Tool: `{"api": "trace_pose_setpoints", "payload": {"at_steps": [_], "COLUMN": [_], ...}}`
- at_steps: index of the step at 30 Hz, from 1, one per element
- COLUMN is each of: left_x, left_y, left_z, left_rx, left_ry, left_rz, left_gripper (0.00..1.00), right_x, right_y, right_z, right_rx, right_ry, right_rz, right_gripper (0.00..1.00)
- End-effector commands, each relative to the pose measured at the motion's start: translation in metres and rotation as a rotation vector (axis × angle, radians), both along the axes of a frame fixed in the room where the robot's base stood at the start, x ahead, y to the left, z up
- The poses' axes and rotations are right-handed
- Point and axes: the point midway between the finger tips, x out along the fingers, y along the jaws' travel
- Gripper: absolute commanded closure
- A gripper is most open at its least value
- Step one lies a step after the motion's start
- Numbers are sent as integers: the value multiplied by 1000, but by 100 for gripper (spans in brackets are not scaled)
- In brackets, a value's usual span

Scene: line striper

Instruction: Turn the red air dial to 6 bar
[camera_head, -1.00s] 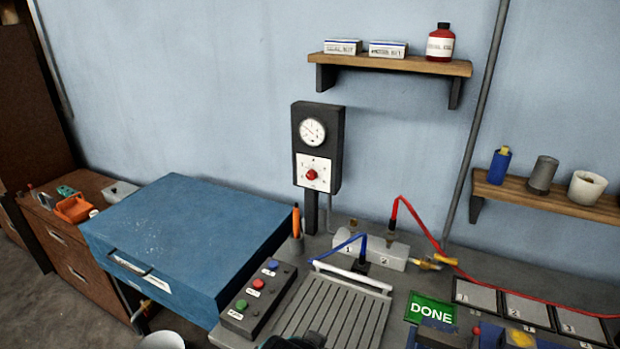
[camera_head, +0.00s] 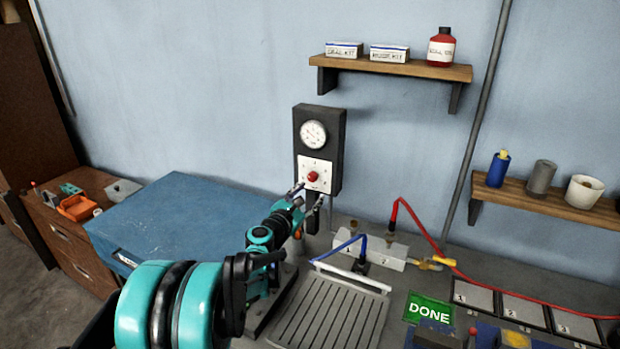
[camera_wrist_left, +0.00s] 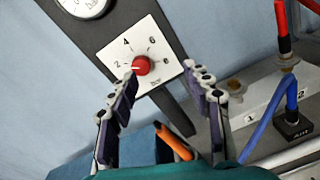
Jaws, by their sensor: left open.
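The red air dial (camera_head: 312,176) sits on a white scale plate on the dark wall panel (camera_head: 338,150). It also shows in the left wrist view (camera_wrist_left: 141,65), with 2, 4, 6 and 8 printed around it. A small white mark on the knob appears to point left, toward the 2 side. A round gauge (camera_head: 313,134) is above it; its reading is too small to tell. My left gripper (camera_head: 308,197) is open and empty just below the dial. In the left wrist view its fingers (camera_wrist_left: 162,74) are spread, the left tip appearing close to the knob. Contact cannot be told.
A blue cabinet (camera_head: 180,215) stands left of the panel. A manifold (camera_head: 385,252) with blue and red hoses lies to the right on the bench. A shelf (camera_head: 400,64) hangs above right. An orange pen-like item (camera_wrist_left: 172,142) stands below the panel.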

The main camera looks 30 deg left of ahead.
Motion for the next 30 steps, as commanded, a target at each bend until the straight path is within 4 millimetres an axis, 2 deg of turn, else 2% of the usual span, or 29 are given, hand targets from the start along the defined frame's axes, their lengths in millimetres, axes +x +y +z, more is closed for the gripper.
{"api": "trace_pose_setpoints", "payload": {"at_steps": [1,3,6,19,24,30], "left_x": [3,5,11,73,83,84], "left_y": [16,29,36,41,42,42], "left_z": [-1,-3,-4,-5,-4,-4], "left_rx": [-69,-136,-176,-175,-174,-173], "left_ry": [-21,-44,-56,-55,-55,-55], "left_rz": [28,54,65,64,64,63], "left_gripper": [50,50,50,50,50,50], "right_x": [0,0,0,0,0,0], "right_y": [0,0,0,0,0,0], "right_z": [2,2,1,-9,-10,-10], "right_rx": [0,0,0,0,0,0], "right_ry": [0,0,0,0,0,0], "right_rz": [0,0,0,0,0,0], "right_gripper": [100,100,100,100,100,100]}}
